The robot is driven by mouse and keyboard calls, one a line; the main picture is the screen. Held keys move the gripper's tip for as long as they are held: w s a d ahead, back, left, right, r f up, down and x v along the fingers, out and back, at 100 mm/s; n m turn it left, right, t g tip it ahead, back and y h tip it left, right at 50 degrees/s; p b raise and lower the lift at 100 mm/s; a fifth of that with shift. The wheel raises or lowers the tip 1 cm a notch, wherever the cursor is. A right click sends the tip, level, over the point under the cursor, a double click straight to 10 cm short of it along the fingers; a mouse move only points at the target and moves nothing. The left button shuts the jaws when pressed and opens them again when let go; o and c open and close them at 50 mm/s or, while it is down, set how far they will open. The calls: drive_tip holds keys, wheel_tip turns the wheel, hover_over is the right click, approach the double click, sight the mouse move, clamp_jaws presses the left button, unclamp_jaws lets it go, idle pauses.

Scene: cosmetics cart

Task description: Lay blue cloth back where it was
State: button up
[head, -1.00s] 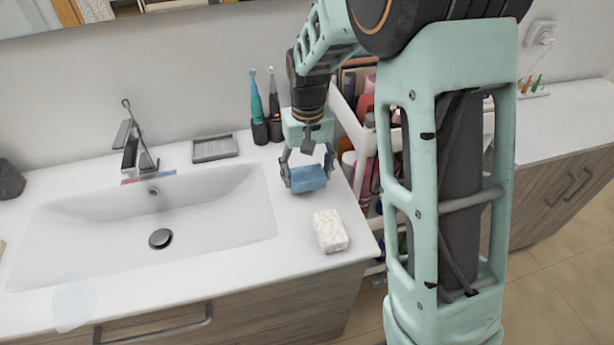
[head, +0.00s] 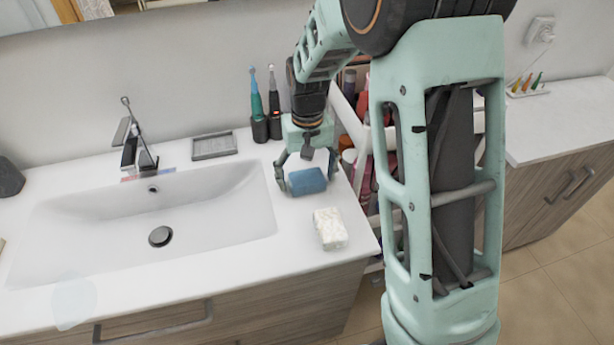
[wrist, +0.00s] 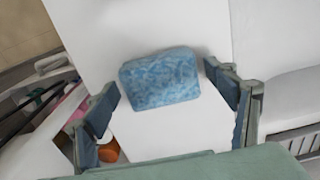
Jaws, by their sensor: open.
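The blue cloth (head: 307,182) is a small folded block on the white counter, right of the sink. In the wrist view the blue cloth (wrist: 160,78) shows a mottled light-blue top. My gripper (head: 307,176) is open above it, pointing down, with one finger on each side of the cloth. In the wrist view a gap shows between the cloth and the left finger; the right finger is close to its edge, and I cannot tell whether they touch.
A white speckled block (head: 330,229) lies in front of the cloth. The sink (head: 215,215) is left. Toothbrush holders (head: 260,129) and a grey soap dish (head: 214,146) stand behind. A white cart (head: 343,108) with bottles is close on the right.

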sight(307, 177)
wheel_tip(307, 177, up, 12)
drive_tip(key=shift+r, duration=0.15)
idle(0.6)
